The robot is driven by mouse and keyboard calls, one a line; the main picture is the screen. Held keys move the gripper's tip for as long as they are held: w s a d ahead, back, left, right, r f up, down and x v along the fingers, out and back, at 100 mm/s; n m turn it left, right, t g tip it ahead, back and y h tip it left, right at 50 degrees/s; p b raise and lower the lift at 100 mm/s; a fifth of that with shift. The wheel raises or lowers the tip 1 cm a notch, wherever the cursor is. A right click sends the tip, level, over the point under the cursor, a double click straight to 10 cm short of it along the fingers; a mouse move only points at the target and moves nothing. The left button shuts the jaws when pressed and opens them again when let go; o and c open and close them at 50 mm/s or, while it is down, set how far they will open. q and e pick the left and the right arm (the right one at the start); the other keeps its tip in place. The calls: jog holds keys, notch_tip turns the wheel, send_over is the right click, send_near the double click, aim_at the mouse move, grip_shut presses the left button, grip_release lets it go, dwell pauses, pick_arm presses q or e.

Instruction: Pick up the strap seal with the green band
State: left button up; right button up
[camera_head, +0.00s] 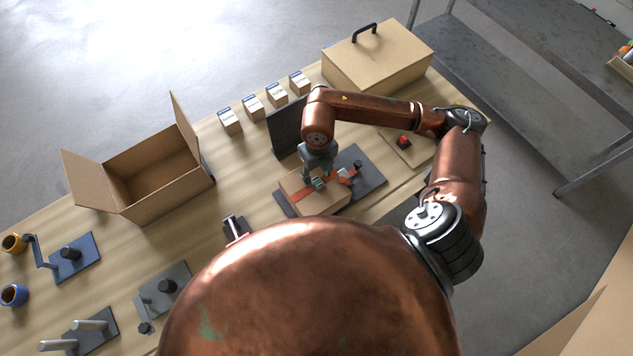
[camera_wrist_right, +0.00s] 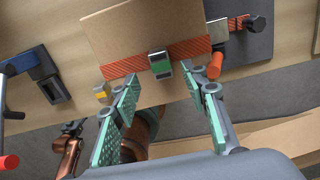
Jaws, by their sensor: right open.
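The strap seal with the green band (camera_wrist_right: 161,65) is a small metal piece on the orange strap (camera_wrist_right: 120,70), on the near side of a cardboard box (camera_wrist_right: 150,30). My right gripper (camera_wrist_right: 162,78) is open. In the right wrist view its two teal-padded fingertips lie to either side of the seal, a little short of it, with nothing between them. In the head view the right gripper (camera_head: 316,178) reaches down over the strapped box (camera_head: 325,203), and the green seal (camera_head: 319,184) shows just below it.
A yellow-banded seal (camera_wrist_right: 102,92) lies near the left finger. A tool with an orange handle (camera_wrist_right: 215,66) is close to the right finger. A dark upright panel (camera_head: 288,128), an open carton (camera_head: 152,180) and a red button (camera_head: 404,141) stand around the box.

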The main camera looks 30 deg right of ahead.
aim_at(318, 182)
notch_tip(318, 182, down, 4)
jog(key=shift+f+p, duration=0.1)
jog(key=shift+p, duration=0.7)
jog(key=shift+d+f, duration=0.1)
jog(key=shift+f, duration=0.25)
jog(key=shift+w+f, duration=0.1)
jog(key=shift+f, duration=0.05)
jog(key=shift+c, duration=1)
jog(key=c, duration=0.3)
pick_arm(q)
jog(key=shift+w+d+r, duration=0.1)
jog(key=shift+w+r, duration=0.2)
jog(key=shift+w, duration=0.35)
jog(key=shift+w+r, duration=0.35)
jog(key=shift+w, duration=0.25)
jog(key=shift+w+d+r, duration=0.1)
jog(key=shift+w+r, duration=0.2)
jog(key=shift+w, duration=0.35)
pick_arm(e)
grip_shut()
